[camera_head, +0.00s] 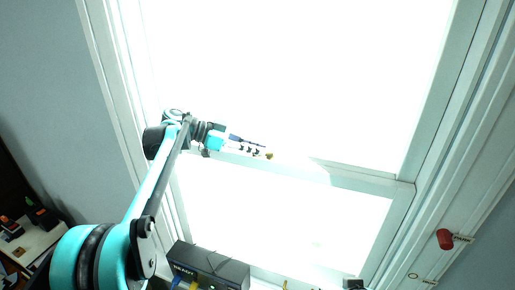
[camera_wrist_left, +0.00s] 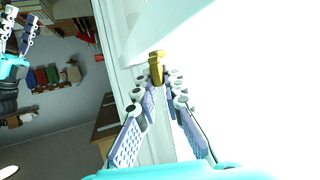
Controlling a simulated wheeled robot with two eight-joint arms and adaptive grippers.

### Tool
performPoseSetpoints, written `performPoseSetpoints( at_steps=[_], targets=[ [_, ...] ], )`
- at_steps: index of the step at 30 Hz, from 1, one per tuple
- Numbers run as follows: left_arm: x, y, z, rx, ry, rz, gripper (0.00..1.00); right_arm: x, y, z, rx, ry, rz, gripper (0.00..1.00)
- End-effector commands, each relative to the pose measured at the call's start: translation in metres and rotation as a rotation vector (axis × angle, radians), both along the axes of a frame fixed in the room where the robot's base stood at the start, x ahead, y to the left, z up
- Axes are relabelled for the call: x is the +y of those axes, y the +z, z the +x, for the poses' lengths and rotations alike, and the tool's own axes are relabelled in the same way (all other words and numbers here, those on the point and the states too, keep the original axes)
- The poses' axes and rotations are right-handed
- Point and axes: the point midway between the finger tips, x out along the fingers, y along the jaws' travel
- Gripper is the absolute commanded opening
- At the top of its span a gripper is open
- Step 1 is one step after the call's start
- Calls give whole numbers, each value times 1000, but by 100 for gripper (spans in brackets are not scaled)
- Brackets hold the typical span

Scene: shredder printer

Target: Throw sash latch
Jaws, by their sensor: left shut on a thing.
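The brass-coloured sash latch (camera_head: 269,156) sits on the white meeting rail of the window in the head view. It also shows in the left wrist view (camera_wrist_left: 157,66), upright at the fingertips. My left gripper (camera_head: 262,151) reaches in from the left along the rail. Its fingers are shut on the latch, and the fingertips (camera_wrist_left: 160,82) meet around its lower part. The latch's base is hidden by the fingers. My right gripper (camera_wrist_left: 20,20) shows at the upper left edge of the left wrist view, away from the window, its fingers apart and empty.
The window frame (camera_head: 408,190) surrounds bright panes. A black box with a display (camera_head: 207,266) stands below the window. A red-ended fitting (camera_head: 445,239) is on the right side. A table with small items (camera_head: 30,240) stands at the lower left.

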Motion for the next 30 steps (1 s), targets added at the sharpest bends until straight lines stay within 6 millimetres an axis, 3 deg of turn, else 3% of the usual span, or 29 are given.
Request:
performPoseSetpoints(
  at_steps=[12, 28, 30],
  targets=[
    [0, 0, 8, 0, -181, 3, 0, 0, 14, 0, 0, 0, 0, 40],
    [0, -1, 9, 0, -204, 3, 0, 0, 15, 0, 0, 0, 0, 40],
    [0, -1, 9, 1, -204, 3, 22, 0, 15, 0, 0, 0, 0, 40]
  ],
)
